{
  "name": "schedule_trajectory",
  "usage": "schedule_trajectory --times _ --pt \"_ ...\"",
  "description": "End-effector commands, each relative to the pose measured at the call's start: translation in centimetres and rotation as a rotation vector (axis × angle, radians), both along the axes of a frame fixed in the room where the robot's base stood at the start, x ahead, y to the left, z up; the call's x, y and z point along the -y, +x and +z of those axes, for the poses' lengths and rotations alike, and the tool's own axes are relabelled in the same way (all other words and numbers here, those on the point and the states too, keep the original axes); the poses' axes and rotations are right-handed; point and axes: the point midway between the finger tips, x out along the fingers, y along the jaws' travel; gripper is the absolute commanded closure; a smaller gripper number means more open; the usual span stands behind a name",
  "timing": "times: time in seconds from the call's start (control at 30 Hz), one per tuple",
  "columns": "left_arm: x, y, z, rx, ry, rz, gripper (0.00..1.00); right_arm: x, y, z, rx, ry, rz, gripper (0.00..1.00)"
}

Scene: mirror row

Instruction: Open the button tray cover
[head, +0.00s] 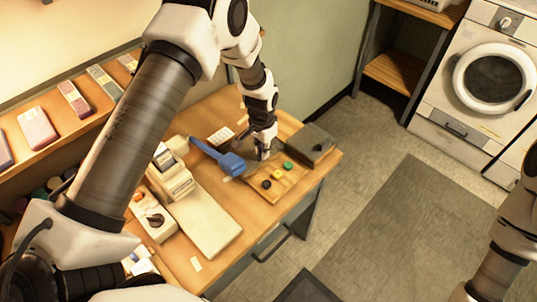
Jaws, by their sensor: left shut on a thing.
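The button tray (287,193) lies on the wooden desk near its front right part. A green, a yellow and a black button show in it. My left gripper (263,154) points down at the tray's back edge and is shut on the button tray cover (252,167). The cover looks like a thin greyish pane beside the fingers, behind the buttons; its outline and exact tilt are hard to tell. My right arm shows only at the right edge, and its gripper is out of view.
A blue-headed tool (231,163) lies left of the tray. A dark grey box (312,145) stands close on its right. A cream board (208,215) and a label printer-like device (172,172) are to the left. The floor on the right is clear before a washing machine (490,75).

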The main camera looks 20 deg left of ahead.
Motion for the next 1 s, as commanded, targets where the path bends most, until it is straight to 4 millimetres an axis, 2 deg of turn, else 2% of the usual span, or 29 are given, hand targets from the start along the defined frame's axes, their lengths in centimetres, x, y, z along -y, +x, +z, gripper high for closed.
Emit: schedule_trajectory --times 0.1,0.13,0.2,0.57,0.67,0.9,1.0 --pt "0.0 -0.5 -0.4 -0.013 -0.001 -0.001 1.0 0.0 0.0 0.0 0.0 0.0 0.0 1.0" --pt "0.0 -0.5 -0.4 -0.014 0.0 -0.001 0.81 0.0 0.0 0.0 0.0 0.0 0.0 1.0" --pt "0.0 -0.4 -0.3 -0.012 0.0 0.0 0.62 0.0 0.0 0.0 0.0 0.0 0.0 1.0" --pt "0.1 -0.1 0.5 -0.004 -0.001 0.0 0.62 0.0 0.0 0.0 0.0 0.0 0.0 1.0" --pt "0.0 -0.1 2.1 -0.002 0.0 0.0 0.62 0.0 0.0 0.0 0.0 0.0 0.0 1.0" --pt "0.0 -0.1 8.2 -0.004 -0.001 0.001 0.62 0.0 0.0 0.0 0.0 0.0 0.0 1.0" --pt "0.0 -0.1 10.2 -0.005 -0.001 0.001 0.62 0.0 0.0 0.0 0.0 0.0 0.0 1.0"
